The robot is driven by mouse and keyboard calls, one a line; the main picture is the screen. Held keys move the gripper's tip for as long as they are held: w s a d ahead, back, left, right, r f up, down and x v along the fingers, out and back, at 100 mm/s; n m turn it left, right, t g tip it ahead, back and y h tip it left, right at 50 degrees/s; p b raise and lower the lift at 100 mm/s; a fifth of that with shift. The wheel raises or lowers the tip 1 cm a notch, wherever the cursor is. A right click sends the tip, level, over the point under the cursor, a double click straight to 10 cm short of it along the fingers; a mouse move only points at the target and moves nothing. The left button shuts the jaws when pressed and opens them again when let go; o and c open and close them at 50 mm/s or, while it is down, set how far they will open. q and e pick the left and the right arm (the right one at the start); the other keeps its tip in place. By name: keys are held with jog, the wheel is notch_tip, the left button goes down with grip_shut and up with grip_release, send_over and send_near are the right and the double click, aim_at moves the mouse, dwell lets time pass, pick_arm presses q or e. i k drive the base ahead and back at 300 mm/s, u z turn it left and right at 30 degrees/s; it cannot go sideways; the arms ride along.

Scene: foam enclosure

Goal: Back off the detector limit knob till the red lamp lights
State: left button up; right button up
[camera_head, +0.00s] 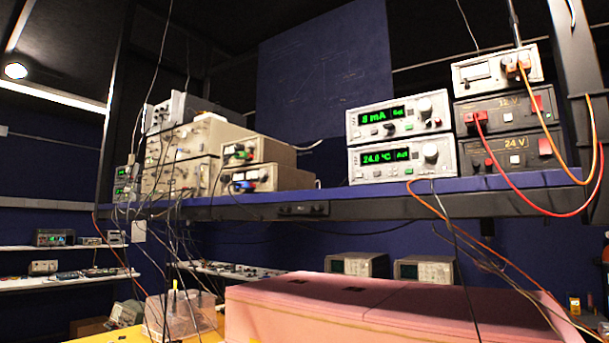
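Neither of my grippers shows in the head view. I cannot tell which knob is the detector limit knob; no label for it is readable. Two white controllers are stacked on the blue shelf: the upper one (377,118) reads "8 mA Set" in green, the lower one (375,158) reads about "24.0 °C Act". Each has a round knob at its right, the upper knob (426,106) and the lower knob (431,152). Beige modules (185,150) with small knobs stand at the left of the shelf. I cannot make out a lit red lamp.
The blue shelf (350,193) spans the view. Power supplies marked 12 V (500,112) and 24 V (516,150) stand at its right, with red and orange cables hanging. A pink foam box (380,305) sits below, beside a clear container (183,315). Thin cables hang at left.

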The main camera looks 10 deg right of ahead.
aim_at(263, 173)
jog(key=z, duration=0.75)
jog(key=i, duration=0.45)
